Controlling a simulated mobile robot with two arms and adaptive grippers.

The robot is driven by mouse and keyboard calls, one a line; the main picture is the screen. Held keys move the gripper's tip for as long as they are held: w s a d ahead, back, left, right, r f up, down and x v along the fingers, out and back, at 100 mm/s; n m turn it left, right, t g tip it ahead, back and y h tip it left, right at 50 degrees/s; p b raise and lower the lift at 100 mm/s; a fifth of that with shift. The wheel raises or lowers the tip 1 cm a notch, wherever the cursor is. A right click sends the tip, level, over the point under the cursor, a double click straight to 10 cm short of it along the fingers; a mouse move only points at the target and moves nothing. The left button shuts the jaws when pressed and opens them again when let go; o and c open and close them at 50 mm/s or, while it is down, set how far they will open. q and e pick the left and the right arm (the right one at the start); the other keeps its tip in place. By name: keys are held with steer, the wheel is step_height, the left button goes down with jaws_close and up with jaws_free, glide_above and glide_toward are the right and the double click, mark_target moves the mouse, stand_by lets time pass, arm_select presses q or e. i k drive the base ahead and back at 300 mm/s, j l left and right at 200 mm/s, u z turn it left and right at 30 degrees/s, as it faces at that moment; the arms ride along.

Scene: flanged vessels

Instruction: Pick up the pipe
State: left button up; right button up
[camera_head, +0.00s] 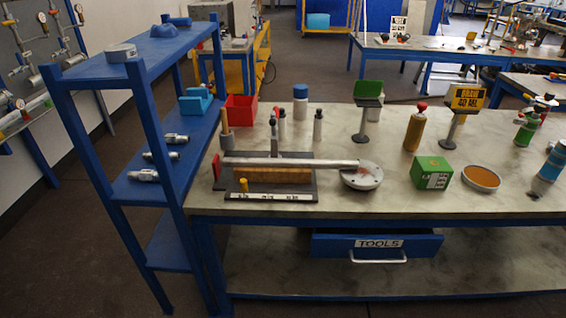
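The pipe (290,162) is a long, straight grey metal tube. It lies roughly level, running left to right near the front of the workbench. Its left part passes over a dark stand (300,188) with a wooden block (272,175). Its right end reaches a round metal flange disc (362,180) on the bench top. I cannot tell whether the pipe and the disc are joined. Neither of my grippers shows in the head view.
The workbench (400,204) holds a green box (431,172), a round orange-topped dish (481,178), a brown bottle (415,128) and a red bin (241,108). A blue shelf (160,190) stands close on the left. A drawer marked TOOLS (330,246) sits below the bench top.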

mark_target(301, 164)
steer(key=i+l, duration=0.25)
steer(key=i, duration=0.15)
steer(key=i+l, duration=0.25)
steer(key=i, duration=0.2)
steer(key=i+l, duration=0.3)
steer(key=i, duration=0.1)
